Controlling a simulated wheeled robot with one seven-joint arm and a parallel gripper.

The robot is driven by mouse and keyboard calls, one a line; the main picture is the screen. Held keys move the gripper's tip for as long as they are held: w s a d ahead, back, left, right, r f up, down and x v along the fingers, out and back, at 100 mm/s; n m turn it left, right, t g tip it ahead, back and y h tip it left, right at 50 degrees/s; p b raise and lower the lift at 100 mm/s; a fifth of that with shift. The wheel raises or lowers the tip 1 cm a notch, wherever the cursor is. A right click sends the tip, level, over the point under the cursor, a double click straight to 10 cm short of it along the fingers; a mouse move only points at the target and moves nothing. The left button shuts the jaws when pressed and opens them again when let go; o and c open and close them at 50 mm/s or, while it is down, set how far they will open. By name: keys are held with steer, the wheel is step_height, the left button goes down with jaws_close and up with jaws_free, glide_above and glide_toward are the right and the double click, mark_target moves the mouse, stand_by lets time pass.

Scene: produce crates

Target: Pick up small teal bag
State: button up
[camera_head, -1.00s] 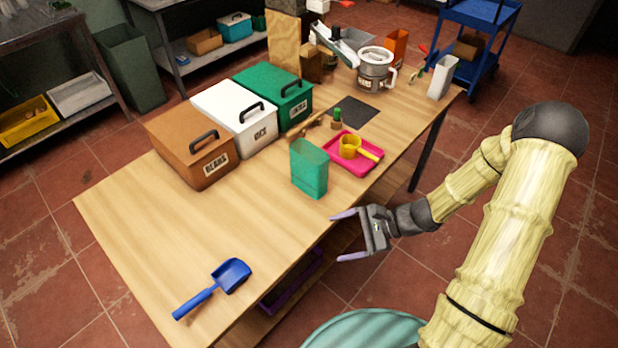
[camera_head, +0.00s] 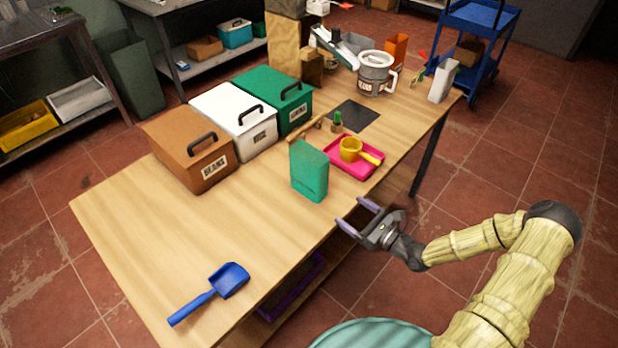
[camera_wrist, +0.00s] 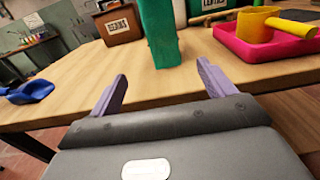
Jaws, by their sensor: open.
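The small teal bag (camera_head: 309,171) stands upright on the wooden table, near its right edge in the head view. In the wrist view the bag (camera_wrist: 158,32) is straight ahead, its top cut off by the picture edge. My gripper (camera_head: 354,214) is open and empty, just off the table's edge, to the lower right of the bag in the head view. In the wrist view the two purple fingers of my gripper (camera_wrist: 161,88) are spread, with the bag beyond and between them. They do not touch it.
A pink tray (camera_head: 373,172) with a yellow scoop (camera_head: 351,149) lies close behind the bag. Brown (camera_head: 172,144), white (camera_head: 222,110) and green (camera_head: 262,87) bins stand to its left. A blue scoop (camera_head: 229,280) lies at the near end. Table between bag and blue scoop is clear.

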mark_target(322, 191)
steer(key=p+x, duration=0.1)
steer(key=x, duration=1)
steer(key=shift+w, duration=0.1)
steer(key=shift+w+a, duration=0.25)
steer(key=shift+a, duration=0.05)
steer(key=x, duration=0.2)
steer(key=p+x, duration=0.1)
steer(key=x, duration=0.2)
steer(key=shift+w+d+r, duration=0.1)
steer(key=shift+w+d, duration=0.05)
steer(key=shift+w, duration=0.2)
steer(key=c, duration=1.1)
